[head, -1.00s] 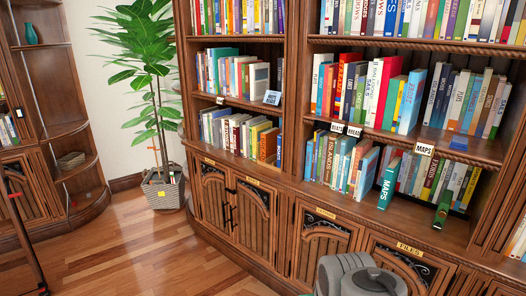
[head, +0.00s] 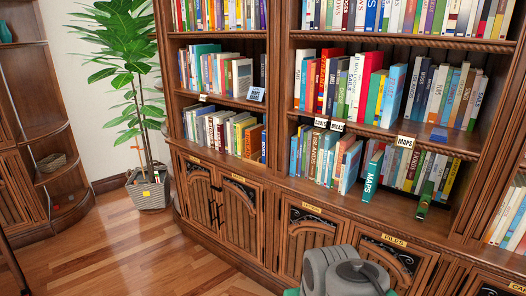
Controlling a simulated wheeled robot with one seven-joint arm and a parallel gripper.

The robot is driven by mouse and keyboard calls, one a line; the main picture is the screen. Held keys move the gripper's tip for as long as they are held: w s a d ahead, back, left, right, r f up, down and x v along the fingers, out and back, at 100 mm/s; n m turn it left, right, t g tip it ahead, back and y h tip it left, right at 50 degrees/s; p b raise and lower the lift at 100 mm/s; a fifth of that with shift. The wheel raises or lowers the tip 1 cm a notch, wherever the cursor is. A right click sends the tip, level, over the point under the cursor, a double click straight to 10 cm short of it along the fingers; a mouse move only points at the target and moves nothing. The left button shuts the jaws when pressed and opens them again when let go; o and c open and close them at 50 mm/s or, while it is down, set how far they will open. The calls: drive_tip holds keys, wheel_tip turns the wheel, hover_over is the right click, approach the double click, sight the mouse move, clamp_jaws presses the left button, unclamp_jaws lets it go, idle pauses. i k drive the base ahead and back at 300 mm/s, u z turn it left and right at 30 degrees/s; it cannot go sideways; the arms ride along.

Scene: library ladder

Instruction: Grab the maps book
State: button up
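A teal book with MAPS on its spine (head: 373,177) stands on the lower shelf of the right bookcase section, jutting out past its neighbours and leaning slightly. A white MAPS label (head: 405,142) is on the shelf edge above and to its right. My grey arm shows at the bottom of the head view, well below and in front of the shelf. My gripper's fingers cannot be made out, so whether it is open or shut is hidden.
A green book (head: 424,201) also juts out on the same shelf, to the right. Rows of books (head: 325,155) stand close on the left. Cabinet doors (head: 310,240) are below. A potted plant (head: 148,190) stands at the left; the wooden floor (head: 110,245) is clear.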

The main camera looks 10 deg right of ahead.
sight(374, 169)
drive_tip(key=z, duration=1.75)
drive_tip(key=i, duration=1.55)
drive_tip(key=u, duration=3.55)
